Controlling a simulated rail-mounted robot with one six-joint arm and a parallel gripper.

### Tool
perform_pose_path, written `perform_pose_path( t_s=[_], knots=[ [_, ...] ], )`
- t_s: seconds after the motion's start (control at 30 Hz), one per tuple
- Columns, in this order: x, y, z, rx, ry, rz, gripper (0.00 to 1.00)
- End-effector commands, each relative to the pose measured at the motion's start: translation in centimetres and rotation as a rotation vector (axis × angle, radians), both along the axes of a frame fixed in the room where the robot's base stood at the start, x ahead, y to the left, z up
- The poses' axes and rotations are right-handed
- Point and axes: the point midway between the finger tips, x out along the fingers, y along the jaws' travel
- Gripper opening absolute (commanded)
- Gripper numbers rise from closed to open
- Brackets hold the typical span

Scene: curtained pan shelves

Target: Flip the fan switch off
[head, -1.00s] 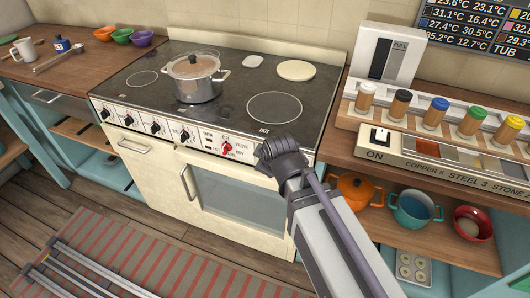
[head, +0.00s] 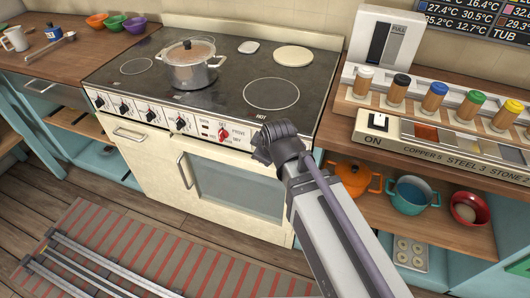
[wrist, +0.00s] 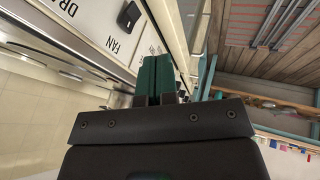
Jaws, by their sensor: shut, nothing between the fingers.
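In the wrist view, a black rocker switch (wrist: 128,15) sits on a pale panel beside the printed word FAN. A second label on that panel is cut off. My gripper's teal fingers (wrist: 154,75) are together and empty. They lie close to the panel in that view, below the switch; I cannot tell whether they touch it. In the head view my gripper (head: 263,150) is at the right end of the stove's front panel, right of the red knob. Its fingertips and the FAN switch cannot be made out there.
The stove (head: 205,118) carries a lidded pot (head: 189,72) and several front knobs. Orange (head: 355,180) and teal (head: 410,195) pots stand on the shelf below.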

Motion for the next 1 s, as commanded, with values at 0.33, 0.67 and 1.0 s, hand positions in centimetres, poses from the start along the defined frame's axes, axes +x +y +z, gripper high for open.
perform_pose_path(
  t_s=[0.33,0.67,1.0],
  knots=[
    [3.8,1.3,-7.3,0.0,0.0,0.0,0.0],
    [7.7,0.1,-8.4,-0.001,0.0,-0.001,0.0],
    [7.7,0.0,-8.6,-0.006,-0.013,0.0,0.0]
  ],
)
